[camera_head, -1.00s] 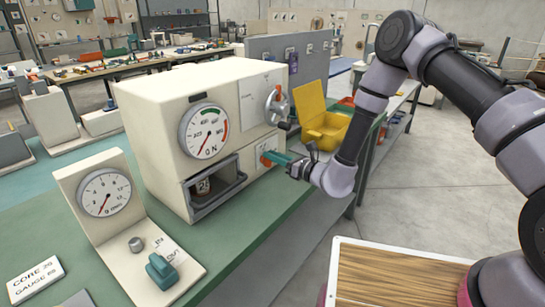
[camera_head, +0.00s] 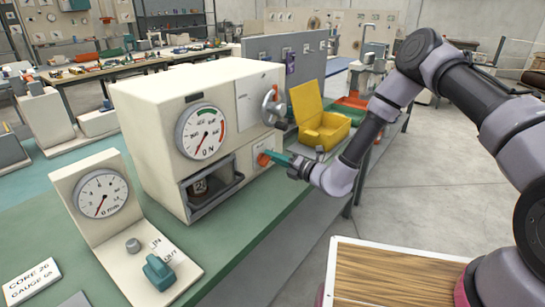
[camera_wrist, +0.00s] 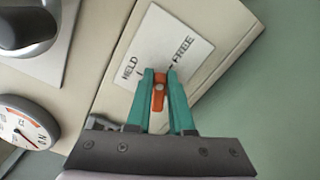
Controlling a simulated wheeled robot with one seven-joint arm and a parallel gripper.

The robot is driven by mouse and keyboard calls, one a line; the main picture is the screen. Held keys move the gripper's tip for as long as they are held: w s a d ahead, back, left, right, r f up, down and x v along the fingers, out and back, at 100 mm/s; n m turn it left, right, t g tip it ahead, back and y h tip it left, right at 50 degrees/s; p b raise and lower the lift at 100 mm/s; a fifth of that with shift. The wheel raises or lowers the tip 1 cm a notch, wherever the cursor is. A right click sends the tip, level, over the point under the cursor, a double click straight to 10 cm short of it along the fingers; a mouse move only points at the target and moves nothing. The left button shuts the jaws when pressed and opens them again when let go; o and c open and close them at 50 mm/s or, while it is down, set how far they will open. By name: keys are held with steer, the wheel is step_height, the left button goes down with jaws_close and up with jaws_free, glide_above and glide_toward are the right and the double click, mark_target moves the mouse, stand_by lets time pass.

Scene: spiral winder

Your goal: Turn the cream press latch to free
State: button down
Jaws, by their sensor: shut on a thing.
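The cream press (camera_head: 150,115) stands on the green bench in the head view, with a round dial on its front. Its orange latch (camera_head: 264,159) is low at the right end of the front. In the wrist view the latch (camera_wrist: 159,92) lies between the teal fingers of my gripper (camera_wrist: 160,75), which are shut on it. A white plate (camera_wrist: 170,42) marked HELD and FREE is behind the latch. The fingers hide part of the latch, and I cannot tell exactly which word it points to. My gripper (camera_head: 273,157) reaches the latch from the right.
A grey handwheel (camera_head: 271,107) sticks out above the latch. An open yellow box (camera_head: 320,128) stands to the right on the bench. A smaller cream gauge stand (camera_head: 90,205) with a teal knob is at the front left. A wood-topped surface (camera_head: 400,275) is at the lower right.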

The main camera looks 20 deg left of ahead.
steer(key=m, duration=0.2)
steer(key=f+m, duration=0.1)
steer(key=m, duration=0.2)
steer(key=shift+d+f, duration=0.1)
stand_by(0.7)
steer(key=c, duration=0.8)
jaws_free()
steer(key=v, duration=1)
steer(key=shift+s+d, duration=0.1)
steer(key=shift+d, duration=0.25)
